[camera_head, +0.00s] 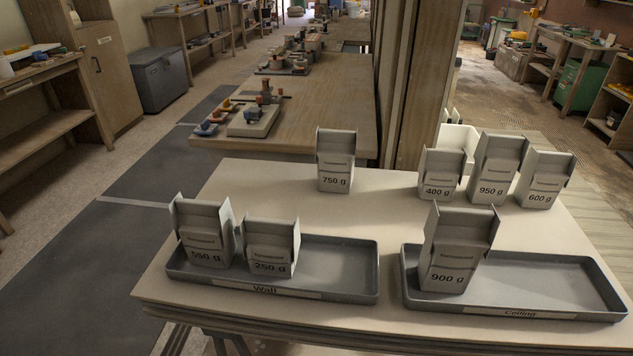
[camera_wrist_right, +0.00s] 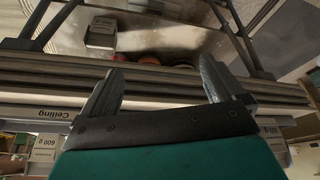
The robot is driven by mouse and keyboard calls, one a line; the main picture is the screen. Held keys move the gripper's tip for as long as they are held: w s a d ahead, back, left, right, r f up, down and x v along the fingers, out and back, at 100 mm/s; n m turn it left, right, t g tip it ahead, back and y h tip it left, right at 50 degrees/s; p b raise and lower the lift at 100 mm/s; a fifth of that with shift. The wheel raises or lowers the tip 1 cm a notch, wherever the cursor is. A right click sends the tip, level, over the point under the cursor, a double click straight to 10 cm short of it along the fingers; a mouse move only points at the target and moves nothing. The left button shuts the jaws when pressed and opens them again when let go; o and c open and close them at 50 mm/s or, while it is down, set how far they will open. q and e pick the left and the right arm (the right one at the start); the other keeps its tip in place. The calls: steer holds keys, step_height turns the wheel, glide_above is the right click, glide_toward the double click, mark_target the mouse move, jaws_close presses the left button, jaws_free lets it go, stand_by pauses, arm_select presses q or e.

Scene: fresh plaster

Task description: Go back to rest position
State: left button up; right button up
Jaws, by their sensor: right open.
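My right gripper (camera_wrist_right: 157,88) shows in the right wrist view, open, with nothing between its fingers. It is in front of the layered table edge and apart from the boxes. My left gripper is not in view. In the head view, the dark "Wall" tray (camera_head: 335,270) holds the grey 550 g box (camera_head: 204,240) and 250 g box (camera_head: 270,250). The dark "Ceiling" tray (camera_head: 545,280) holds the 900 g box (camera_head: 458,250) at its left. The 750 g box (camera_head: 336,160) stands upright behind the trays.
The 400 g (camera_head: 440,175), 950 g (camera_head: 497,170) and 600 g (camera_head: 545,178) boxes stand at the table's back right. A wooden workbench (camera_head: 340,110) with tools stands behind the table. Grey floor matting (camera_head: 70,270) lies clear at the left.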

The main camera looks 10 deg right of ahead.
steer(key=w+a+f+t+y, duration=0.1)
steer(key=w+a+f+t, duration=0.1)
steer(key=w+f+t, duration=0.4)
steer(key=shift+w+a+f+n+t+y, duration=0.15)
steer(key=shift+a+f+n+t+y, duration=0.15)
steer(key=shift+f, duration=0.65)
